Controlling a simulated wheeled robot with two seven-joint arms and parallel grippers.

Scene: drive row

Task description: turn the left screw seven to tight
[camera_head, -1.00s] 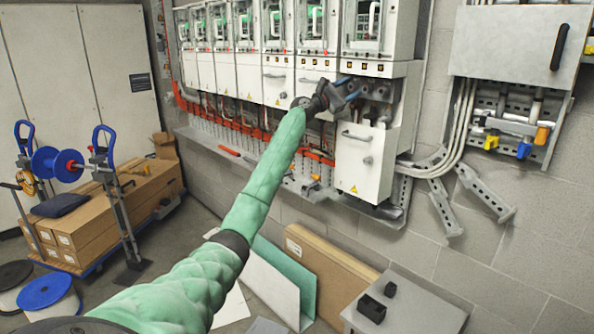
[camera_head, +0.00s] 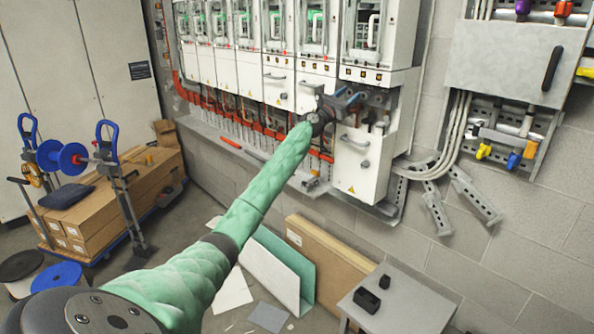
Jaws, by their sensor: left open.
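My left arm, in a green sleeve, reaches up from the lower left to the row of white drive cabinets (camera_head: 298,46). My left gripper (camera_head: 345,99) is at the opening above the lowered white cover (camera_head: 360,165) of the right-hand drive. It is open, with its dark fingers pointing right toward the terminals (camera_head: 378,110). I cannot make out the left screw itself; it is too small or behind the gripper. I cannot tell whether the fingers touch anything. My right gripper does not show.
A grey panel (camera_head: 505,62) with a black handle hangs at the right, with cables below it. A small grey table (camera_head: 405,305) with black blocks stands at the lower right. Leaning boards (camera_head: 325,255) stand below the drives. A cart with boxes (camera_head: 105,215) is at the left.

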